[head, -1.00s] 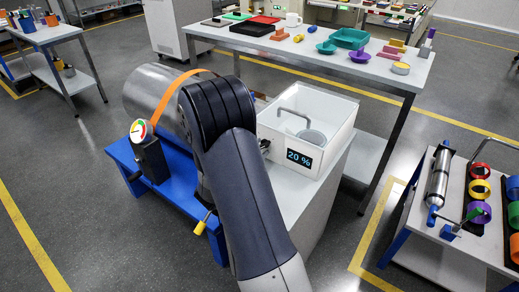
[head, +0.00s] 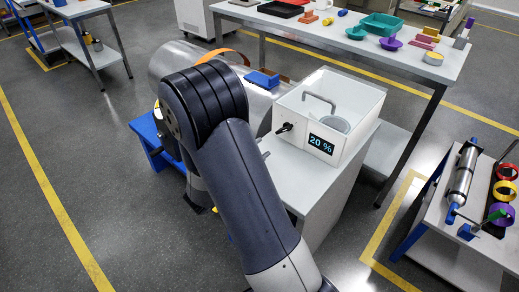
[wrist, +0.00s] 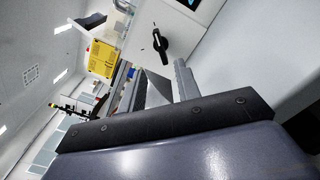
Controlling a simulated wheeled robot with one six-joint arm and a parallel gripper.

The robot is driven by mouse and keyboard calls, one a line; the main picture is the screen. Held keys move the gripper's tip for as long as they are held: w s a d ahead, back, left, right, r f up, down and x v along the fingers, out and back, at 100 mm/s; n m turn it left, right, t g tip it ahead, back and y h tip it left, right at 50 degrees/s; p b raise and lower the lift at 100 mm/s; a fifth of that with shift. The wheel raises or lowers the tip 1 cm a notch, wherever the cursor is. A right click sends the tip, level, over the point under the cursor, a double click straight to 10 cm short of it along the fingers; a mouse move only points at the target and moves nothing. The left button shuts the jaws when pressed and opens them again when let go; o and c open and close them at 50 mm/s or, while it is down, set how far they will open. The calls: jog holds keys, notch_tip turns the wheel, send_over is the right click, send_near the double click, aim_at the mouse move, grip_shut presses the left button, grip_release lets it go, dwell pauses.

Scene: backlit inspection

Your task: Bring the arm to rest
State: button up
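My arm (head: 235,185) rises from the bottom of the head view and bends at a dark ribbed elbow over the blue stand. My gripper is mostly hidden behind the arm there. In the wrist view my gripper (wrist: 160,85) shows two grey fingers apart, with nothing seen held between them. A white open-topped box (head: 345,92) with a "20 %" display (head: 321,144) stands just right of the arm. Its black knob (head: 284,128) also shows beyond the fingers in the wrist view (wrist: 161,45).
A metal cylinder (head: 175,58) with an orange strap lies on the blue stand (head: 143,128) behind the arm. A bench with trays and small items (head: 300,35) stands behind. A cart with a roller and coloured rings (head: 438,230) stands at right.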

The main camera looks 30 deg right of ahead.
aim_at(283, 130)
jog(key=shift+d, duration=0.15)
jog(key=x, duration=1)
jog(key=shift+w+d, duration=0.2)
jog(key=shift+d, duration=0.1)
jog(key=shift+a, duration=0.2)
jog(key=v, duration=1)
jog(key=shift+s+a, duration=0.15)
jog(key=shift+a, duration=0.1)
jog(key=x, duration=1)
jog(key=shift+d, duration=0.25)
jog(key=shift+d+r+p, duration=0.2)
jog(key=shift+p, duration=0.35)
jog(key=n+p, duration=0.1)
jog(key=p, duration=0.1)
jog(key=shift+p, duration=0.3)
jog(key=shift+a+n+p, duration=0.1)
jog(key=shift+n+p, duration=0.3)
